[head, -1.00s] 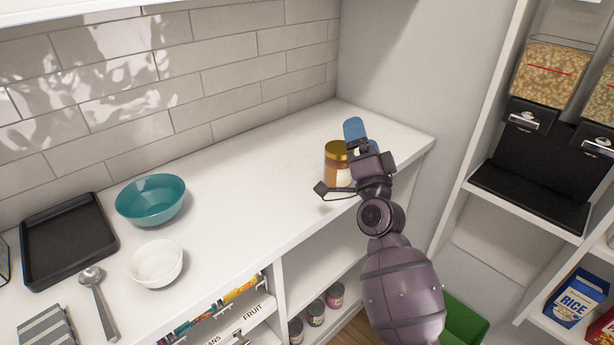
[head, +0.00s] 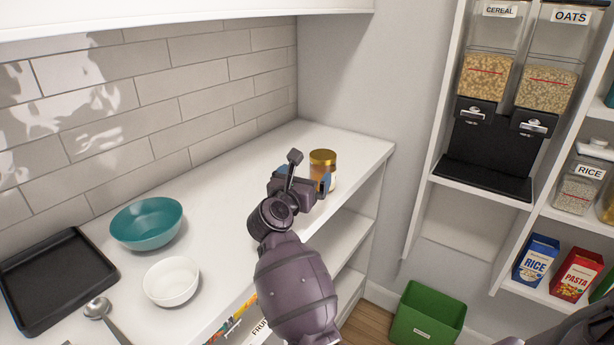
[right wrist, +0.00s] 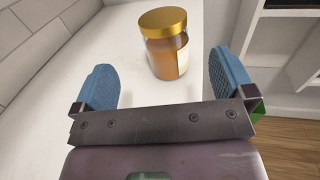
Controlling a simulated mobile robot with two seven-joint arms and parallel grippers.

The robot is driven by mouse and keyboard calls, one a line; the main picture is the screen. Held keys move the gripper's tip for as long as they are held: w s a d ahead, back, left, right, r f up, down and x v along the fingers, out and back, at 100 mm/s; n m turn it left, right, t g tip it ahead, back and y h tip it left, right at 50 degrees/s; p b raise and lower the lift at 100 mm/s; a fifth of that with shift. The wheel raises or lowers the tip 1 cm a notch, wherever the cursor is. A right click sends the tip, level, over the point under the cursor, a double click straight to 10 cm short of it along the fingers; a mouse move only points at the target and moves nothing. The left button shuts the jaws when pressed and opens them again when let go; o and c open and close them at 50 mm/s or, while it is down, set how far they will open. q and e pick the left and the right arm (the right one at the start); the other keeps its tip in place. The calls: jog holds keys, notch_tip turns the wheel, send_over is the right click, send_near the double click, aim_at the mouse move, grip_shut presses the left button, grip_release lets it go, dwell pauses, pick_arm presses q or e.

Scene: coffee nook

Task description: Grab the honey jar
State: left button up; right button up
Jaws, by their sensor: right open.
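The honey jar (head: 322,168) has a gold lid, amber contents and a pale label. It stands upright on the white counter near its far right end. In the right wrist view the jar (right wrist: 165,45) stands just ahead of my right gripper (right wrist: 172,85), between the lines of its two blue fingertips and nearer the right one. The fingers are wide apart and nothing is between them. In the head view my right gripper (head: 303,178) is close in front of the jar and hides part of its lower left side. My left gripper is not in view.
On the counter (head: 225,207) are a teal bowl (head: 147,225), a white bowl (head: 171,284), a black tray (head: 55,280) and a spoon (head: 98,308). A wall bounds the counter's far end. A green bin (head: 428,315) stands on the floor; shelves with dispensers (head: 490,130) are at right.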

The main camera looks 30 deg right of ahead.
aim_at(323, 155)
jog(key=shift+m, duration=0.3)
jog(key=x, duration=0.6)
jog(key=shift+s+d+f, duration=0.15)
jog(key=shift+s, duration=0.15)
jog(key=shift+x, duration=2.75)
jog(key=shift+r, duration=0.2)
jog(key=c, duration=1.2)
